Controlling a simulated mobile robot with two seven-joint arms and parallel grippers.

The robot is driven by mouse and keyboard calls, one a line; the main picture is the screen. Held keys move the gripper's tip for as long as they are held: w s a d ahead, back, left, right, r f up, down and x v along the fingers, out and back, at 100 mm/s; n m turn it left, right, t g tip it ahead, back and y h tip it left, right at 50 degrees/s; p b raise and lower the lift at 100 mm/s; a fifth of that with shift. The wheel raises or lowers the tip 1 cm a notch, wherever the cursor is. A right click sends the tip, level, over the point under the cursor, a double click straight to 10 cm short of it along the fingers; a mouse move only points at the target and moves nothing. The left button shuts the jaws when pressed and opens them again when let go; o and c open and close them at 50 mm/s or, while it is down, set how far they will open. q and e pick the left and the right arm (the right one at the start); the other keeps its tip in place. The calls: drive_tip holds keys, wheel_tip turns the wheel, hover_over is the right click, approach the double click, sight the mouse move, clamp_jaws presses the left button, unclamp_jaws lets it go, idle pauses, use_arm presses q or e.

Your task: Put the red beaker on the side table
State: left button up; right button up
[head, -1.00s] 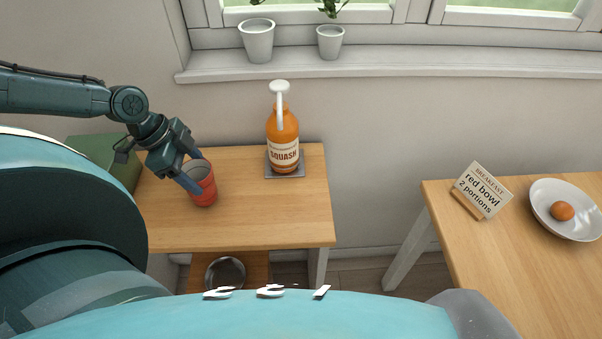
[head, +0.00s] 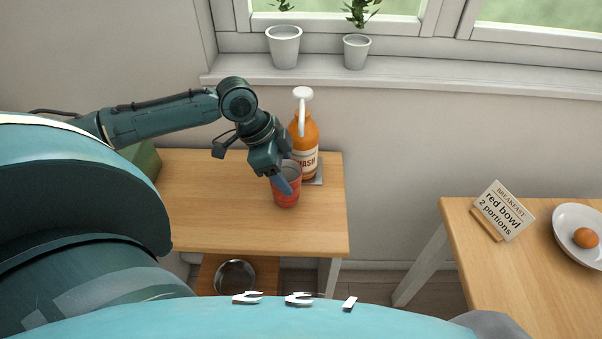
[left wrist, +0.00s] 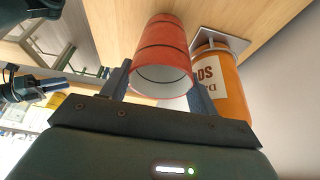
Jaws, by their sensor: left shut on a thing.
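The red beaker (head: 287,192) is upright over the right part of the small wooden table (head: 210,215), which looks like the side table. My left gripper (head: 287,175) is shut on the beaker, with a finger on either side. In the left wrist view the beaker (left wrist: 163,50) lies between the two fingers (left wrist: 160,85), its open mouth towards the camera. I cannot tell whether its base touches the wood. What looks like my right gripper (left wrist: 58,85) shows small at the left of the left wrist view; its jaws are unclear.
An orange squash bottle (head: 303,150) stands on a grey mat (head: 319,177) close behind the beaker. A metal bowl (head: 235,277) is on the lower shelf. Another wooden table (head: 480,265) at right bears a card (head: 503,210) and a white plate (head: 572,215). The left table's front is clear.

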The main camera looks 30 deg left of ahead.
sight(300, 173)
use_arm(q)
drive_tip(key=shift+w+d+r, duration=0.1)
drive_tip(key=shift+w+d, duration=0.25)
drive_tip(key=shift+d, duration=0.25)
drive_tip(key=shift+w+d, duration=0.35)
drive_tip(key=shift+d, duration=0.25)
drive_tip(key=shift+p+x, duration=0.3)
drive_tip(key=shift+x, duration=0.5)
drive_tip(key=o, duration=0.7)
drive_tip(key=shift+f, duration=0.2)
drive_tip(key=shift+r, duration=0.1)
